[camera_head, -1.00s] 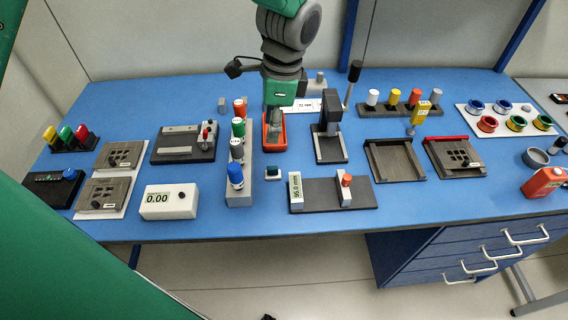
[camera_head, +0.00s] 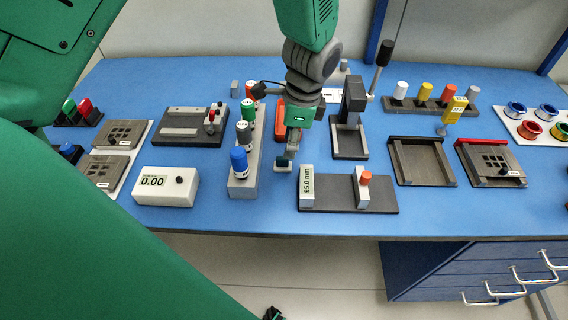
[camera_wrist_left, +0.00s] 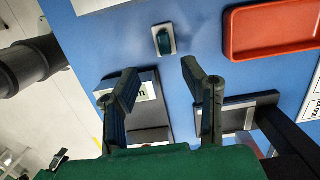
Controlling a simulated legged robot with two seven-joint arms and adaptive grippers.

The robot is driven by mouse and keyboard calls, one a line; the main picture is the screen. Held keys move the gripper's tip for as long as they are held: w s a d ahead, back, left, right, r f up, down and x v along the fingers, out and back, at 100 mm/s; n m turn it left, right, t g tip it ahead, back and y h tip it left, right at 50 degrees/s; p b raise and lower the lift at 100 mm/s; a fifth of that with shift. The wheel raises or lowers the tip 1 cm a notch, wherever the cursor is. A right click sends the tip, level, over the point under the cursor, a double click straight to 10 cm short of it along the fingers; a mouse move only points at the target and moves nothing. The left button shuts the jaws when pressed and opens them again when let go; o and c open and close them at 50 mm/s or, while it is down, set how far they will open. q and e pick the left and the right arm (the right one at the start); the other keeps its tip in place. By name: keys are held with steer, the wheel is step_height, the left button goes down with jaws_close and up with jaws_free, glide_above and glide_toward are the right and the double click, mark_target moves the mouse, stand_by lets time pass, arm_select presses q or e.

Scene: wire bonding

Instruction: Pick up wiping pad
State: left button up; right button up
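The wiping pad looks like a small dark teal block (camera_wrist_left: 164,42) on a small white base (camera_wrist_left: 173,50), lying on the blue table. The pad lies ahead of the fingertips, roughly in line with the gap, and is not touched there. My right gripper is not in view.
A red tray (camera_wrist_left: 235,42) lies close to the pad. A grey rack with coloured-capped bottles (camera_head: 243,180) stands to the left, a dark fixture with a 95.0 mm display (camera_head: 335,195) to the right, and a black stand (camera_head: 350,120) behind. The table front is clear.

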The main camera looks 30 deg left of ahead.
mark_target(283, 159)
arm_select(q)
steer(key=shift+a+f, duration=0.2)
steer(key=shift+f, duration=0.75)
steer(key=shift+s+a+f, duration=0.1)
steer(key=shift+a+f, duration=0.15)
steer(key=shift+f, duration=0.6)
steer(key=shift+w+a+f, duration=0.1)
steer(key=shift+a+f, duration=0.15)
steer(key=shift+f, duration=0.6)
steer(key=shift+s+a+f, duration=0.1)
steer(key=shift+a+f, duration=0.15)
steer(key=shift+f, duration=0.6)
jaws_close()
